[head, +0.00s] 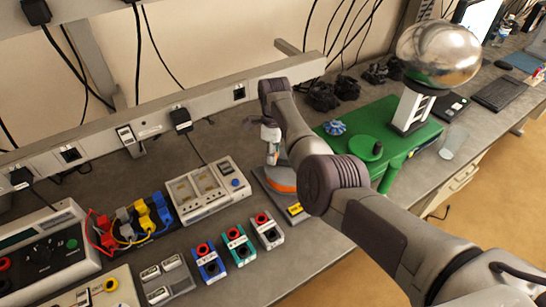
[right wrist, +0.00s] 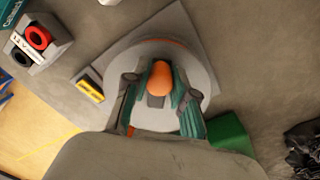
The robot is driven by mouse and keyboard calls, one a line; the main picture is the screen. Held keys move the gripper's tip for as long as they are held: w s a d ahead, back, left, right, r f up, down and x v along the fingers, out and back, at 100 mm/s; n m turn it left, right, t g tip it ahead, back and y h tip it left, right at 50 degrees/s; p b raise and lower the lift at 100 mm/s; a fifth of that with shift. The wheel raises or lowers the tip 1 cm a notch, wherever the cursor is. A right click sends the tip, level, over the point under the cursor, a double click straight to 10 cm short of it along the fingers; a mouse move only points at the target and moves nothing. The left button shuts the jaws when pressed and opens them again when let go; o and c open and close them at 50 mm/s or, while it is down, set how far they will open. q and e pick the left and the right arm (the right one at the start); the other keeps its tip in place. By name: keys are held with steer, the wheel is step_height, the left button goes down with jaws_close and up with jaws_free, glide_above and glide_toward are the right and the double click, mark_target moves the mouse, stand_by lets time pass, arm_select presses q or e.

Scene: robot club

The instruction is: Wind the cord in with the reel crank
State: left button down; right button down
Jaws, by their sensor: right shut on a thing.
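The reel (head: 281,188) stands on a grey base plate with a yellow label, on the bench beyond my right arm. In the right wrist view it is a round light-grey disc (right wrist: 128,62) with some orange at its edge. My right gripper (right wrist: 160,90) is over the disc, its fingers on either side of an orange crank knob (right wrist: 160,77), shut on it. In the head view the same gripper (head: 270,138) is above the reel, partly behind my arm. I cannot make out a loose cord run. My left gripper is out of view.
A green bench stand (head: 408,150) with a silver sphere (head: 438,52) is right of the reel. Several small socket blocks (head: 238,246) and a grey meter unit (head: 208,192) are to its left. The wall rail (head: 210,100) runs behind.

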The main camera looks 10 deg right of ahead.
steer(key=shift+w, duration=0.1)
stand_by(0.4)
steer(key=c, duration=0.9)
jaws_free()
steer(key=shift+r, duration=0.1)
steer(key=r, duration=1.2)
steer(key=shift+w+d, duration=0.2)
steer(key=shift+w, duration=0.05)
steer(key=shift+f, duration=0.15)
